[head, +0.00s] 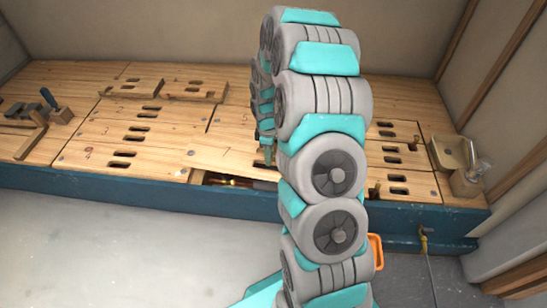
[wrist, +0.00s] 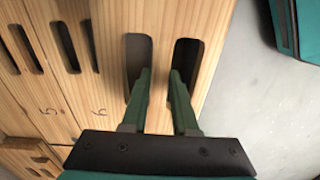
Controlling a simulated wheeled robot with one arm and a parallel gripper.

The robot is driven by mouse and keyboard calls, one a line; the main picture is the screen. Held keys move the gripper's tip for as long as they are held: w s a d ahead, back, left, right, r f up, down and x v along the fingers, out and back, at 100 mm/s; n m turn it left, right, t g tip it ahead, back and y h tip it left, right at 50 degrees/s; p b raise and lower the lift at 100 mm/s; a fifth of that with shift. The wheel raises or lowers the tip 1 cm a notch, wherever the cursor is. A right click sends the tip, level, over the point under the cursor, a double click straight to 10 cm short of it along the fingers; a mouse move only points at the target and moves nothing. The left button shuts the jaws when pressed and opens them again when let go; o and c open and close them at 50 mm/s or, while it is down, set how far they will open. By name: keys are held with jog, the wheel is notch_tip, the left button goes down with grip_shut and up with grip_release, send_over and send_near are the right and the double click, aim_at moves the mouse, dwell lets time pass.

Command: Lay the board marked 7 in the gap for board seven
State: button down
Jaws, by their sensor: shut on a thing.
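My gripper (wrist: 161,72) has its two green fingers down in the two slots of a pale wooden board (wrist: 214,40), shut on the strip between them. No number is visible on this board. In the head view the board (head: 225,157) sits tilted at the front edge of the deck, partly over an open gap (head: 240,183) where pipes show. My arm hides the board's right end and most of the gripper. In the wrist view, boards marked 5 (wrist: 62,105) and 6 (wrist: 98,95) lie to the left of the held board.
Two loose slotted boards (head: 135,88) (head: 192,90) lie on the deck at the back. Grey floor (head: 110,245) is clear in front.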

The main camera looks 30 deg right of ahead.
jog(key=shift+s+d+f+n, duration=0.1)
jog(key=shift+d+n, duration=0.4)
jog(key=shift+d, duration=0.15)
jog(key=shift+f, duration=0.2)
jog(key=shift+f+b, duration=0.75)
jog(key=shift+f, duration=1.6)
jog(key=shift+f, duration=1.8)
jog(key=c, duration=0.6)
grip_release()
jog(key=shift+r, duration=0.1)
jog(key=shift+r, duration=3.85)
